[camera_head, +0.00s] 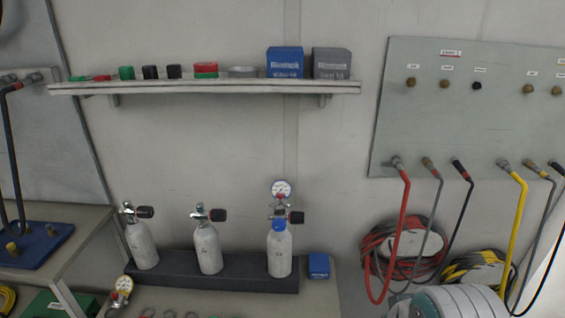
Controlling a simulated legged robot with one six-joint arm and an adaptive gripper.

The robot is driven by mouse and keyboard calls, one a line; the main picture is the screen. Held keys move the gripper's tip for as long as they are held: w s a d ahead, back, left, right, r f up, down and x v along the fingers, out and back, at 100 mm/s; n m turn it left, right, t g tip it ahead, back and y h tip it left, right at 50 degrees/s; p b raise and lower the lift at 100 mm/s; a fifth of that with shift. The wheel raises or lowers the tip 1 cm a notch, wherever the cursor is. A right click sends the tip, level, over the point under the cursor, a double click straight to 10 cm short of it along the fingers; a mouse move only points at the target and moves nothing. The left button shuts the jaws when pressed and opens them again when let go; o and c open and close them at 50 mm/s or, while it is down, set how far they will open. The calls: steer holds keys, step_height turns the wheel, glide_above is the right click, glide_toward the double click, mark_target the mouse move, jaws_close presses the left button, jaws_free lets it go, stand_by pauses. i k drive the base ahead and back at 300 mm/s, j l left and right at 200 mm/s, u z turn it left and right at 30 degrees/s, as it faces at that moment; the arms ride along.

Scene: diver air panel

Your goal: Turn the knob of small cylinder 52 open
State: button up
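Three small white cylinders stand upright in a row on a dark block: a left cylinder (142,246), a middle cylinder (208,249) and a right cylinder (279,254). Each has a metal valve with a black knob pointing right: the left knob (146,212), the middle knob (218,215) and the right knob (295,218). The right cylinder has a blue collar (279,225) and a round gauge (283,189) above its valve. The cylinder markings are too small to read, so I cannot tell which is 52. How far each knob is turned does not show.
The dark block (190,277) sits on a bench, with a blue box (318,265) to its right. A shelf (215,88) with caps and boxes hangs above. Right, a grey panel (440,125) carries several hoses. Another gauge (124,284) lies at front left. Wall space above the cylinders is clear.

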mark_target(295, 217)
steer(key=i+l+u, duration=0.15)
steer(key=l+u, duration=0.15)
steer(key=i+l+u, duration=0.1)
steer(key=l+u, duration=0.2)
steer(key=l, duration=0.15)
steer(key=l+u, duration=0.35)
steer(key=i+l, duration=0.05)
